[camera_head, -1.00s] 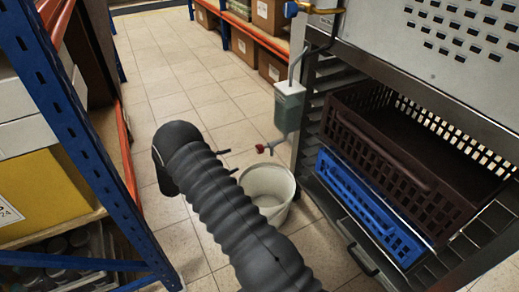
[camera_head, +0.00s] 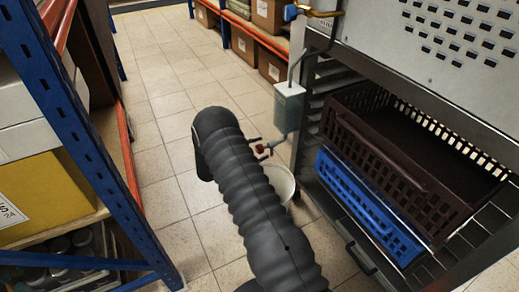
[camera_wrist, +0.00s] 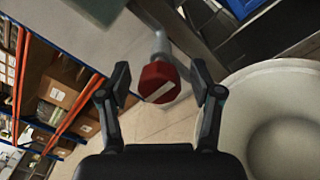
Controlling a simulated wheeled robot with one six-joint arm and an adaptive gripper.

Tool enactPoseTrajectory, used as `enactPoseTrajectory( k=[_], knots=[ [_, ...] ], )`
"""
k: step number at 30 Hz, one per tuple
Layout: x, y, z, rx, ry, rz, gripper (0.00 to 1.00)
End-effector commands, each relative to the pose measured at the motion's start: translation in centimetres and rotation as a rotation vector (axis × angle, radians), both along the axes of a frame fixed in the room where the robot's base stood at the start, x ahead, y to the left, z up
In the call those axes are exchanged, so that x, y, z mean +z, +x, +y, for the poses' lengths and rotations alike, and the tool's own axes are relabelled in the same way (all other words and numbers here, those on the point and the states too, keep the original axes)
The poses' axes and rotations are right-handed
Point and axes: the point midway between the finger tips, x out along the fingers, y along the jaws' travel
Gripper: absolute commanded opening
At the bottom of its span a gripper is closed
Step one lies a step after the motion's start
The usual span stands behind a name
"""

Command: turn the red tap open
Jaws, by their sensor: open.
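The red tap (camera_head: 262,149) sits at the lower end of the small grey-green tank (camera_head: 288,108) on the side of the metal rack. In the wrist view the red tap (camera_wrist: 159,82) shows close up, with a pale bar across its face, at the end of a grey pipe. My gripper (camera_wrist: 161,82) is open, with one finger on each side of the tap in that view. I cannot tell whether either finger touches it. In the head view my arm hides most of the gripper; a fingertip shows near the tap.
A white bucket (camera_head: 281,181) stands on the floor below the tap, partly hidden by my arm. The rack to the right holds a brown crate (camera_head: 395,165) and a blue crate (camera_head: 365,208). A blue-framed shelf (camera_head: 75,110) stands at left. The tiled floor between is clear.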

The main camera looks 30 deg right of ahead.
Motion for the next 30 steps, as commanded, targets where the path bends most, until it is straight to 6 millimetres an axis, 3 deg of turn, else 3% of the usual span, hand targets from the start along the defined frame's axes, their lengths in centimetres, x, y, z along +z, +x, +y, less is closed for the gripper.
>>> enactPoseTrajectory(
  k=[7,14,23,30],
  knots=[
    [-0.01,0.01,-0.06,0.0,0.0,0.0,0.62],
    [0.01,0.01,-0.06,0.0,0.0,0.0,0.05],
    [-0.01,0.01,-0.09,-0.001,0.0,0.02,0.04],
    [-0.05,0.05,-0.11,-0.001,-0.004,0.13,0.04]
  ],
)
